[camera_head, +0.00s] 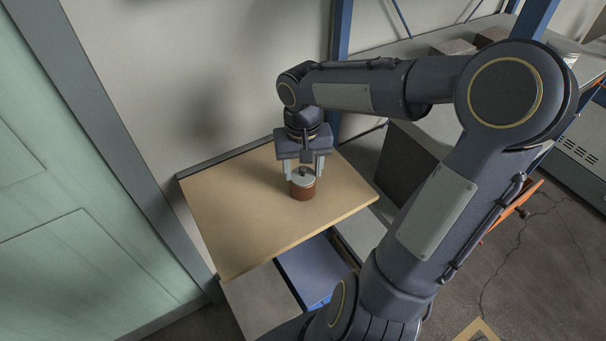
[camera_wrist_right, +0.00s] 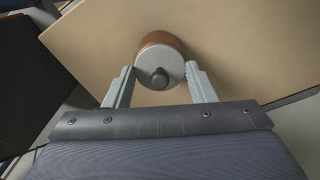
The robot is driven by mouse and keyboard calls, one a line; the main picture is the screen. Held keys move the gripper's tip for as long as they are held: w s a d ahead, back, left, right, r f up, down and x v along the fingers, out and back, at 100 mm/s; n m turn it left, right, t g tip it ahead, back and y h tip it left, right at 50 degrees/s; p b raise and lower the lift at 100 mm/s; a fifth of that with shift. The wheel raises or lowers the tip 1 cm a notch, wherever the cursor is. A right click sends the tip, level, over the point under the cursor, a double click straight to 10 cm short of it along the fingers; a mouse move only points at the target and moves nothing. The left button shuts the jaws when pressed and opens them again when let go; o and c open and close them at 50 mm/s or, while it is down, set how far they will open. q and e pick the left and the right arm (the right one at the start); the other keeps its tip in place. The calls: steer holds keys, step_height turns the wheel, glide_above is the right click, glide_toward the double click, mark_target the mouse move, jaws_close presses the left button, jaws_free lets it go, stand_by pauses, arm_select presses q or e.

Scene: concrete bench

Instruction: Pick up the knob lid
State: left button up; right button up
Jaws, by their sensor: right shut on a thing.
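The knob lid (camera_head: 302,180) is a round grey disc with a dark knob on top. It sits on or just over a reddish-brown pot (camera_head: 303,192) near the right part of the wooden board. In the right wrist view the lid (camera_wrist_right: 150,62) faces the camera, with the pot (camera_wrist_right: 160,38) showing behind its far edge. My right gripper (camera_head: 304,172) points down, with one finger on each side of the lid. Its fingers (camera_wrist_right: 160,70) are closed on the lid's rim. I cannot tell whether there is a gap between lid and pot. My left gripper is not in view.
The rest of the wooden board (camera_head: 235,205) is bare. A blue surface (camera_head: 310,268) lies below its front edge. A wall stands behind, a pale green door (camera_head: 80,220) at left. A grey shelf with brown blocks (camera_head: 452,47) is at the back right.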

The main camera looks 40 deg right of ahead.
mark_target(304, 170)
steer(key=shift+r, duration=0.1)
steer(key=shift+r, duration=0.6)
steer(key=r, duration=0.2)
steer(key=shift+s+r, duration=0.25)
steer(key=shift+r, duration=0.05)
steer(key=s+a+r, duration=0.1)
steer(key=s+r, duration=0.2)
steer(key=s, duration=0.1)
steer(key=s+a+r+b, duration=0.1)
steer(key=s+a+r, duration=0.1)
steer(key=s+r, duration=0.1)
steer(key=s+a+r, duration=0.2)
steer(key=s+r, duration=0.1)
steer(key=s, duration=0.2)
steer(key=shift+s+a+b, duration=0.1)
steer(key=shift+s+b, duration=0.2)
steer(key=shift+b, duration=0.1)
